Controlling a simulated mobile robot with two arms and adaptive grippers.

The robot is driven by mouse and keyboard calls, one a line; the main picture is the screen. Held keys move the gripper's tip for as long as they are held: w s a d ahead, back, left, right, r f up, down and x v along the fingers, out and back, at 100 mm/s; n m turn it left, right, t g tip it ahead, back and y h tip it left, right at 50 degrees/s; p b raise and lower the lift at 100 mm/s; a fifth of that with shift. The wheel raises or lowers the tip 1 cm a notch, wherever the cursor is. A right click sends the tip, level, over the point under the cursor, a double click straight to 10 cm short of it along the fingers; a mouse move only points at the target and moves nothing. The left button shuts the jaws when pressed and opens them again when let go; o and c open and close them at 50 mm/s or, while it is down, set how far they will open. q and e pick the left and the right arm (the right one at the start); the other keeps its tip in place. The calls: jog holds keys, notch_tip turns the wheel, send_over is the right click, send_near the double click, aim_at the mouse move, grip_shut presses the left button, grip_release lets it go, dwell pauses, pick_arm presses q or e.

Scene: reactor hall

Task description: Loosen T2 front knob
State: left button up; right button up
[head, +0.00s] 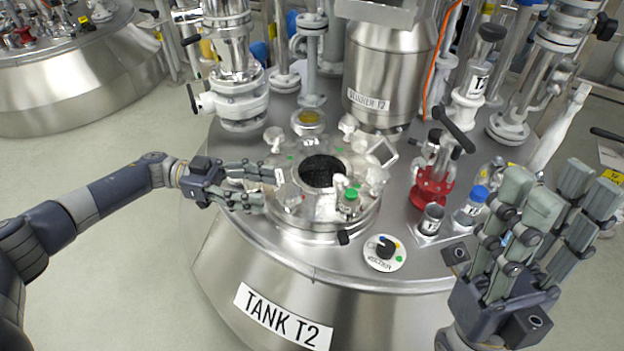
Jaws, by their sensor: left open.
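Tank T2 is a steel vessel with a "TANK T2" label (283,316) on its front. On its top sits a round hatch lid (321,224) with a dark round opening or window (323,171) in the middle. Several pale knobs stand around the lid. One pale knob (291,195) is at the lid's front left. My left gripper (267,189) is open, its fingers reaching from the left close to this knob; I cannot tell whether they touch it. My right gripper (552,196) is open and empty, fingers upward, at the right, apart from the lid.
A green-capped fitting (351,196) and a black-knobbed dial plate (385,252) are near the front. A red valve (432,186), a metal cup (431,219) and a blue-capped bottle (473,205) stand to the right. The T2 vessel (388,85) and pipes crowd the back.

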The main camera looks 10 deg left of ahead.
aim_at(290, 201)
pick_arm(q)
jog(key=d, duration=0.3)
jog(key=d+b, duration=0.1)
jog(key=d, duration=0.3)
jog(key=s+d+b, duration=0.1)
jog(key=d, duration=0.2)
jog(key=shift+d+r, duration=0.1)
jog(key=shift+d, duration=0.25)
jog(key=c, duration=0.9)
jog(key=shift+c, duration=0.6)
